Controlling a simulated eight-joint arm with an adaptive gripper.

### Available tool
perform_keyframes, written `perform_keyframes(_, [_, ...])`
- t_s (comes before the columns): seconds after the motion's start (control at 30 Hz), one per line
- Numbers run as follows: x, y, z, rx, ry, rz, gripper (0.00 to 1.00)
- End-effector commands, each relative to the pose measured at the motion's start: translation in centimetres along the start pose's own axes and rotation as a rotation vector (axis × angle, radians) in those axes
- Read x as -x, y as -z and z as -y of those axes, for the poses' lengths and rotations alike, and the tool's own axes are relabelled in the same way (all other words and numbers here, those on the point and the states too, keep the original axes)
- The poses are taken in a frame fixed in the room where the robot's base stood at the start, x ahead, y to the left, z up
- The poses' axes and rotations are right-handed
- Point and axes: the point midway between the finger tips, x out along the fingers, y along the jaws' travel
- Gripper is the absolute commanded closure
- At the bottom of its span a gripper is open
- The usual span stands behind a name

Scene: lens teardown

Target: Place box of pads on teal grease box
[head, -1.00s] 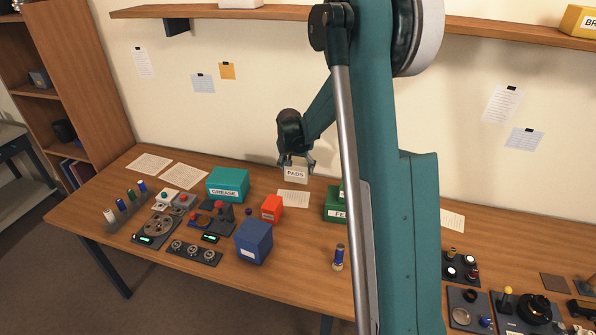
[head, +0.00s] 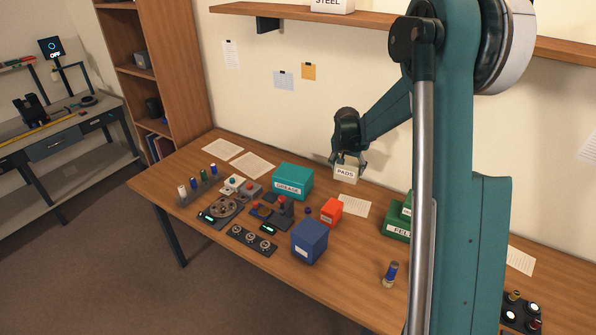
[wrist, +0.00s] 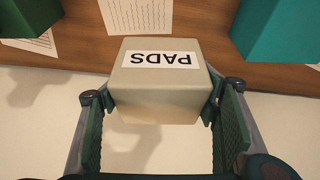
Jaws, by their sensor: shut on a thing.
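The box of pads (head: 345,174) is a small cream box with a white PADS label. My gripper (head: 348,163) is shut on it and holds it near the wall, above the back of the table. In the wrist view the box of pads (wrist: 160,90) sits between the two fingers of my gripper (wrist: 162,98), its label upside down. The teal grease box (head: 293,180) stands on the table to the left of the held box, its top bare. Part of the teal grease box also shows at the upper right of the wrist view (wrist: 282,32).
A red box (head: 331,211), a blue box (head: 309,243) and a green felt box (head: 396,229) stand on the table. A paper sheet (head: 354,206) lies near the red box. Several small devices lie left of the blue box. A shelf (head: 375,31) runs along the wall above.

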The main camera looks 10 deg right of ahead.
Motion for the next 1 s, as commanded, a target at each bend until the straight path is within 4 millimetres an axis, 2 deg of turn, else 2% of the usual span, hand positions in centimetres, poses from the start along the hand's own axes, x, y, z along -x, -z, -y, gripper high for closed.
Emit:
perform_keyframes(0.03, [1.0, 0.3, 1.9, 0.020, 0.009, 0.000, 0.54])
perform_keyframes(0.3, [4.5, 0.5, 11.6, 0.125, 0.053, 0.000, 0.54])
perform_keyframes(0.5, [7.0, -0.1, 18.1, 0.195, 0.082, 0.000, 0.54])
perform_keyframes(0.7, [8.5, -0.7, 22.1, 0.239, 0.101, 0.000, 0.54])
perform_keyframes(0.83, [8.9, -0.9, 23.4, 0.253, 0.106, 0.000, 0.54])
perform_keyframes(1.0, [9.0, -1.0, 23.7, 0.257, 0.108, 0.000, 0.54])
